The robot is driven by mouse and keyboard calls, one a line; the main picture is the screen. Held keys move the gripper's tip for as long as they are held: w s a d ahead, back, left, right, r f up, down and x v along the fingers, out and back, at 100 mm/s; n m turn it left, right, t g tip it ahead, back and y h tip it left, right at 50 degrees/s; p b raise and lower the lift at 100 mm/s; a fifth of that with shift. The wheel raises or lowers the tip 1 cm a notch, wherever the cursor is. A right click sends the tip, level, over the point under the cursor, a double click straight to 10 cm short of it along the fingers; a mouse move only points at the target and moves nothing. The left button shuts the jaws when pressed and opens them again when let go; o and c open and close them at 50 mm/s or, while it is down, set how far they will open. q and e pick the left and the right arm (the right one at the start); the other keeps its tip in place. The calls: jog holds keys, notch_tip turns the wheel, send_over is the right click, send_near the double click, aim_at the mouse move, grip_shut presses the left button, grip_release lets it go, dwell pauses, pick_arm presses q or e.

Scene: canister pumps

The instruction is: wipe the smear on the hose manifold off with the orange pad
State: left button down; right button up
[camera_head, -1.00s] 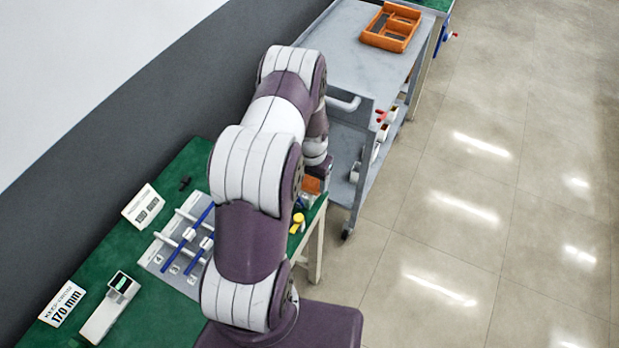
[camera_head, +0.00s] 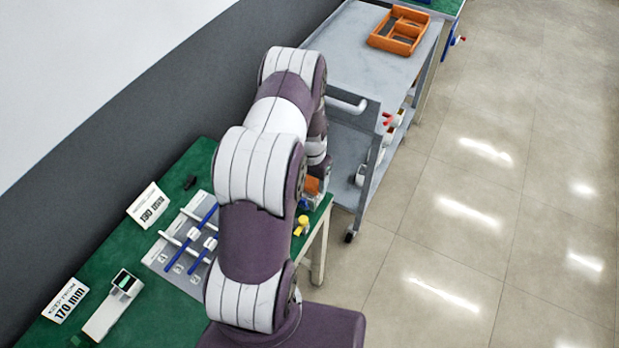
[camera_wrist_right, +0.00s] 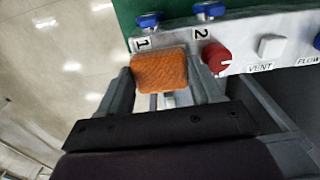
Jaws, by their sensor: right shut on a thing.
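The orange pad (camera_wrist_right: 160,72) is held between the two fingers of my right gripper (camera_wrist_right: 165,82) in the right wrist view. In the head view the pad (camera_head: 312,185) shows as a small orange patch past my right arm. In the wrist view, a pale strip (camera_wrist_right: 238,47) with blue fittings, a red knob and the labels 1, 2, VENT and FLOW, seemingly the hose manifold, lies just beyond the pad. The pad overlaps its end near label 1; I cannot tell whether they touch. I see no smear. My left gripper is not in view.
The green bench (camera_head: 150,325) carries a grey board (camera_head: 183,250) with blue and white rods, signs, a white device (camera_head: 113,305) and a yellow item (camera_head: 301,224). A grey cart (camera_head: 350,55) with an orange tray (camera_head: 399,30) stands beyond. Floor on the right is clear.

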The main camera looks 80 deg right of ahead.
jog(key=shift+s+a, duration=0.25)
jog(key=shift+s, duration=0.65)
jog(key=shift+w, duration=0.1)
jog(key=shift+w+d, duration=0.2)
jog(key=shift+w, duration=0.4)
jog(key=shift+w+d, duration=0.15)
jog(key=shift+w, duration=0.4)
notch_tip(320, 180, up, 9)
jog(key=p, duration=0.6)
jog(key=shift+p, duration=0.35)
